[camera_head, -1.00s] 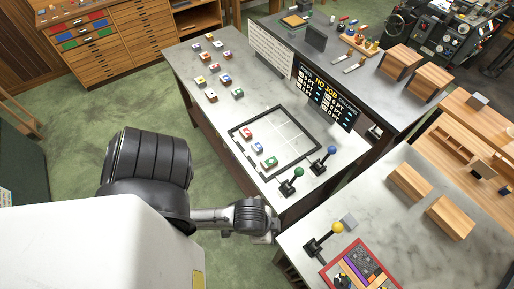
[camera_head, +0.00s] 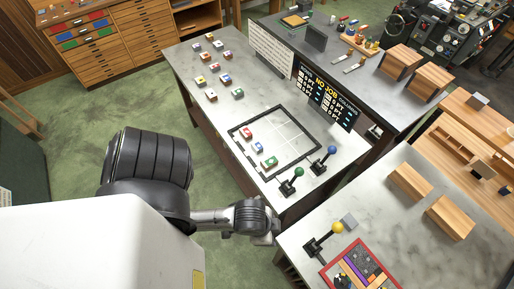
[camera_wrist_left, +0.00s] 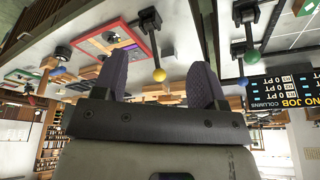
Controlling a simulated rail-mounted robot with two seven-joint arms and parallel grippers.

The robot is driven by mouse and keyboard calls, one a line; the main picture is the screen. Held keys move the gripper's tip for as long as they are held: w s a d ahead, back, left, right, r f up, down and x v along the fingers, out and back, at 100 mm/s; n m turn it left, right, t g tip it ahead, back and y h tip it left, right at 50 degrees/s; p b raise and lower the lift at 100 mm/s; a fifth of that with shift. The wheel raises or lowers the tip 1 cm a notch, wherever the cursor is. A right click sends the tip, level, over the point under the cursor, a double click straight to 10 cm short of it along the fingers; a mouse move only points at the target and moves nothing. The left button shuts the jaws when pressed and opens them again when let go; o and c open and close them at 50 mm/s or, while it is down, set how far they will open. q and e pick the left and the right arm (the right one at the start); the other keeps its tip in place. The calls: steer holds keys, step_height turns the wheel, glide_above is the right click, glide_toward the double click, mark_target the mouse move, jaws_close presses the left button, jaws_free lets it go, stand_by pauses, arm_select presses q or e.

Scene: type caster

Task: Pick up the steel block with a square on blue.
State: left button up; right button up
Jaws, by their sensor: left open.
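Small steel blocks with coloured tops stand on the grey marble table (camera_head: 190,65). A blue-topped block (camera_head: 258,147) is inside the black frame, between a red-topped block (camera_head: 246,133) and a green-topped block (camera_head: 269,162). Several more blocks stand in rows at the table's far end, one with a blue-looking top (camera_head: 226,78). The marks on the tops are too small to read. My left gripper (camera_head: 272,232) is low beside the table's near corner, away from the blocks. In the left wrist view its two fingers (camera_wrist_left: 160,65) are apart with nothing between them. My right gripper does not show.
Green-knobbed (camera_head: 299,172) and blue-knobbed (camera_head: 331,150) levers stand at the table's near end. A yellow-knobbed lever (camera_head: 337,227) and a red-rimmed tray (camera_head: 328,272) are on the nearer table. A dark board reading NO JOB (camera_head: 327,95) stands behind the black frame (camera_head: 310,128).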

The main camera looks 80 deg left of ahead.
arm_select(q)
steer(key=o, duration=0.5)
steer(key=shift+a, duration=0.15)
steer(key=shift+c, duration=0.2)
